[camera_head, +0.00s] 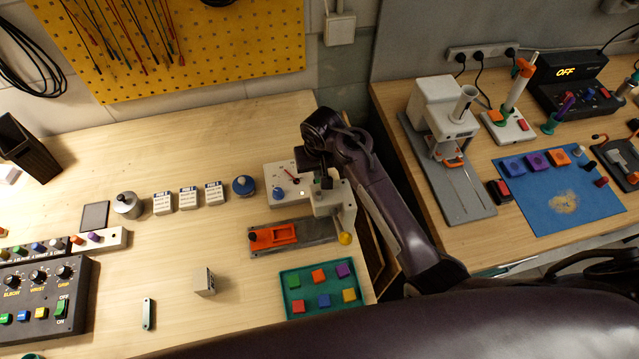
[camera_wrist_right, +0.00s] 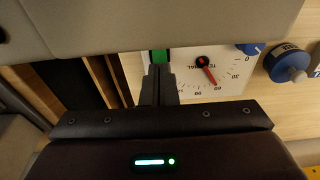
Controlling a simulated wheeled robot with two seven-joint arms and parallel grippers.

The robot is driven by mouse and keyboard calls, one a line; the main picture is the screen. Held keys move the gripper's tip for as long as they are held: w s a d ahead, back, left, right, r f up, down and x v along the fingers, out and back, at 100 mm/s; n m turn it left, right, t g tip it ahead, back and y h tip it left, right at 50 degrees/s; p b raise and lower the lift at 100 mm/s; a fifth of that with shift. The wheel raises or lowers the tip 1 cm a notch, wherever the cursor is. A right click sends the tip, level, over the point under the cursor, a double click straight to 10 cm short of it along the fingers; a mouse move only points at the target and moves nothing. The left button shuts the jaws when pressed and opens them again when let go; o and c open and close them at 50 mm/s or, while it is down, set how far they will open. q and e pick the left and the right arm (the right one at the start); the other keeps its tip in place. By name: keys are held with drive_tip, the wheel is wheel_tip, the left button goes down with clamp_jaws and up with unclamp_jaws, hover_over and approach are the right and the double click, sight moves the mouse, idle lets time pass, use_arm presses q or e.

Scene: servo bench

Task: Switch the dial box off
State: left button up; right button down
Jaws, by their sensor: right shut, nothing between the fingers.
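The dial box (camera_head: 284,180) is a white box at the bench's right side, with a red pointer and a blue knob. In the right wrist view its white face (camera_wrist_right: 215,82) shows a numbered scale, a red pointer (camera_wrist_right: 206,68) and part of the blue knob (camera_wrist_right: 250,48). A green piece (camera_wrist_right: 158,57), possibly its switch, shows at the fingertips. My right gripper (camera_head: 326,182) is over the box's right side; its fingers (camera_wrist_right: 159,72) are shut and empty, at or very near the green piece. Whether they touch it I cannot tell. My left gripper is not in view.
A white machine with a yellow knob (camera_head: 345,238) and a grey base with an orange block (camera_head: 273,236) stand just in front. A teal tray (camera_head: 324,311) of coloured blocks lies nearer. A black knob panel (camera_head: 40,290) with a green ON/OFF switch is far left. The middle bench is mostly clear.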

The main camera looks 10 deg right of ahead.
drive_tip(key=shift+f+b, duration=0.5)
drive_tip(key=shift+f, duration=0.6)
idle(0.9)
wheel_tip(320, 180, up, 3)
drive_tip(key=shift+f+p, duration=0.1)
drive_tip(key=shift+p, duration=1.15)
drive_tip(key=shift+r, duration=2.2)
